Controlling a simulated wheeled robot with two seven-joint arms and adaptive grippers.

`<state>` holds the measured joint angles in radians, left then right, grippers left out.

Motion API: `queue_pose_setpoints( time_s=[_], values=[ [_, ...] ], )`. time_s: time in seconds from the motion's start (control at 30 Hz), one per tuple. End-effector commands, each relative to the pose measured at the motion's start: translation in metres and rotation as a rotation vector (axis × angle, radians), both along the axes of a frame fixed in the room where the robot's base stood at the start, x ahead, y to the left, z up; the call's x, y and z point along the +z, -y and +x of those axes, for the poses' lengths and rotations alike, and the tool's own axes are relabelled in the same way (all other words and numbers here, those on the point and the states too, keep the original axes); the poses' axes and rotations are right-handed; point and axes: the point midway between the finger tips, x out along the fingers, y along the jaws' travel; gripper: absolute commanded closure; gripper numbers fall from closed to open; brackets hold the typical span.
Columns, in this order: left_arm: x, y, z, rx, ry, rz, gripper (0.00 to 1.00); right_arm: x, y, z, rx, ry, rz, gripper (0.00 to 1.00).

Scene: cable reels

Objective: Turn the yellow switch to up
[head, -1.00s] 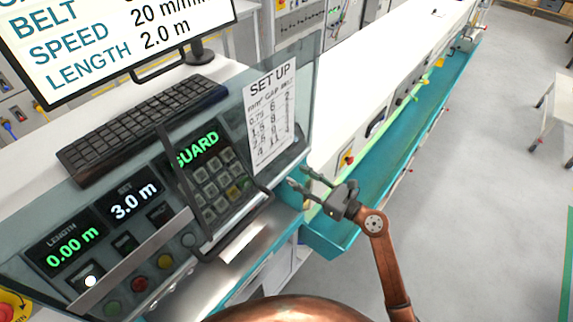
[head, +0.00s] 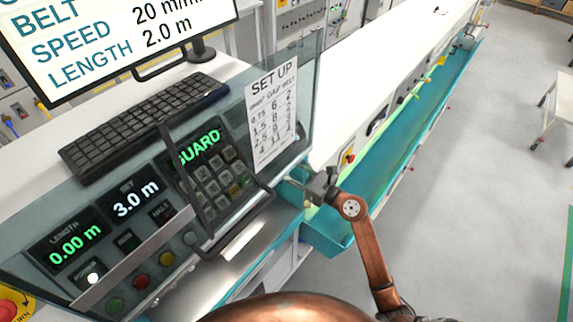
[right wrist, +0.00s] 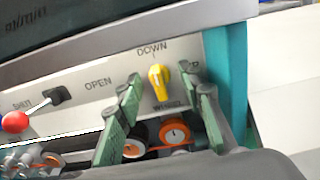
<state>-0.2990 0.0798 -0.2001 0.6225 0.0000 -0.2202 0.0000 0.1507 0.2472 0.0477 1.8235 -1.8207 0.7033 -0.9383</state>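The yellow switch (right wrist: 158,82) shows in the right wrist view on a pale panel. Its narrow end points up toward the printed word DOWN. A partly covered label, ending in P, is to its right, and WHEEL is below it. My right gripper (right wrist: 167,89) is open, its green-padded fingers on either side of the switch with visible gaps; I see no contact. In the head view my right gripper (head: 318,186) is at the right end of the control console, its fingertips partly hidden, and the switch cannot be made out. My left gripper is not in view.
Orange-rimmed wheels (right wrist: 175,132) sit below. In the head view, a clear guard (head: 312,90) borders the console, and a teal trough (head: 385,170) runs away to the right.

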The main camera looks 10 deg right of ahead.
Motion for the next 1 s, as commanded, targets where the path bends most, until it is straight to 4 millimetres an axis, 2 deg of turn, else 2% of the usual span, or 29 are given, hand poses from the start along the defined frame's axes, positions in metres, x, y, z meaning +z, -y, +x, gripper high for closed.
queue_pose_setpoints(
  time_s=[0.07,0.4,1.0],
  values=[
    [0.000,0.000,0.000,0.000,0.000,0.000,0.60,0.000,0.000,0.000,0.000,0.000,0.000,0.72],
    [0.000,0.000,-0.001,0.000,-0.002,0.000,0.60,0.000,0.001,0.000,-0.001,0.000,0.000,0.95],
    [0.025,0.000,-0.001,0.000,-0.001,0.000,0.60,0.003,0.001,0.000,-0.002,-0.117,0.152,0.95]
  ],
)
